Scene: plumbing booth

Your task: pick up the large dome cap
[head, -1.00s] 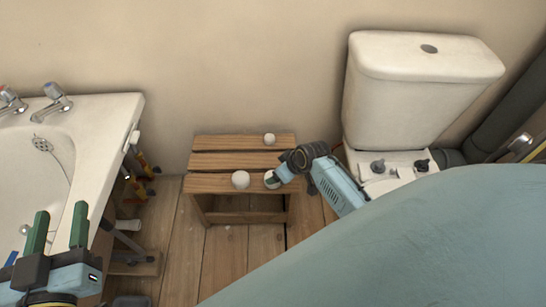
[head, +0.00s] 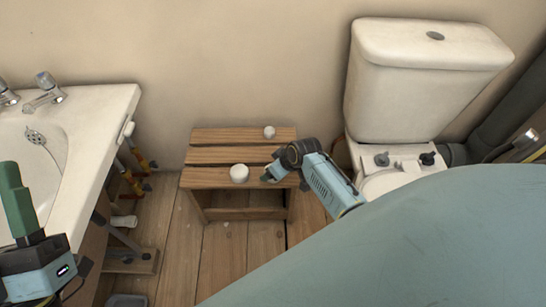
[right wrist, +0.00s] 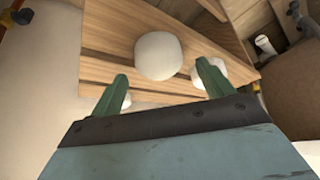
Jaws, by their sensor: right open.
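The large dome cap (head: 239,173), white and rounded, sits on the front slat of a wooden stool. A smaller white cap (head: 269,132) sits on the back slat. My right gripper (head: 270,178) is low over the front slat, just right of the large cap. In the right wrist view its fingers (right wrist: 163,85) are apart and empty. A big white cap (right wrist: 158,56) shows beyond and between the fingertips. Two other white caps are partly hidden behind the fingers, one at the right finger (right wrist: 208,72). My left gripper (head: 18,205) is at the left edge, partly cut off.
The slatted stool (head: 215,136) stands against the wall. A sink (head: 105,115) is on the left, with pipes under it. A toilet (head: 425,85) is on the right, close to my right arm. Bare floor lies in front of the stool.

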